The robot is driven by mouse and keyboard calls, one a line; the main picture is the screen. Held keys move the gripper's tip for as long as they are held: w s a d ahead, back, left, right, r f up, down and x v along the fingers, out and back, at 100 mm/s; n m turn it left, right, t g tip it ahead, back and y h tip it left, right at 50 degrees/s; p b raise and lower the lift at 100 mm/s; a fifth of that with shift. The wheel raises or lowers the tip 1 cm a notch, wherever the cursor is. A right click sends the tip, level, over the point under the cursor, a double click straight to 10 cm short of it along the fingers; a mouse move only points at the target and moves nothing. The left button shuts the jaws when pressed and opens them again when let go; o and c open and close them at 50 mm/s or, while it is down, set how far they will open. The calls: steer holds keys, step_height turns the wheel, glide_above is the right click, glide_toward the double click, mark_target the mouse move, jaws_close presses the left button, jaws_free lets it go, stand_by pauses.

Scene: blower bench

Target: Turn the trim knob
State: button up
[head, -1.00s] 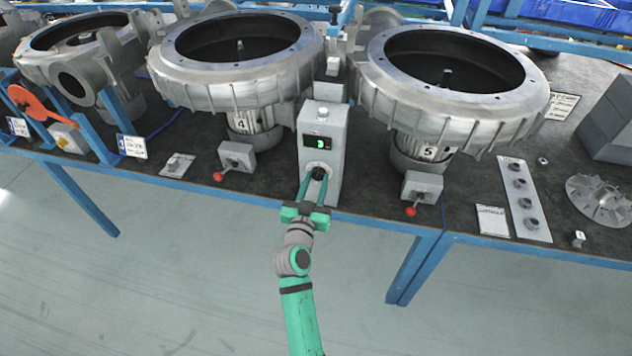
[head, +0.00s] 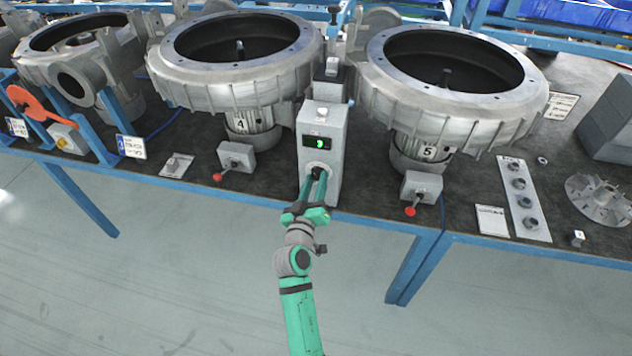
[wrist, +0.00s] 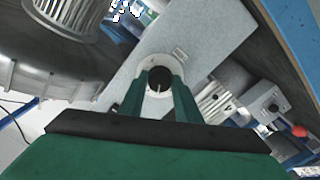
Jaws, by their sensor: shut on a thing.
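The black trim knob (wrist: 159,80) sits in a pale round dial on the front of a grey box (head: 334,150). My green gripper (head: 317,174) is shut on the knob, one finger on each side of it. In the wrist view the two fingers (wrist: 158,92) frame the knob, and a light pointer mark shows on its face. The box has a lit green display (head: 317,142) that reads what looks like 3. In the head view the fingers mostly hide the knob.
Large metal blower housings (head: 236,85) stand behind, marked 4 and 5 (head: 428,152). Small boxes with red-tipped levers (head: 236,155) (head: 422,186) flank the display box. A plate with several knobs (head: 524,200) lies to the right. The floor in front of the bench is clear.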

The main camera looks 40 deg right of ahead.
steer(key=shift+n, duration=0.7)
steer(key=shift+a, duration=0.1)
steer(key=o, duration=1.1)
steer(key=shift+c, duration=0.2)
steer(key=shift+s, duration=0.1)
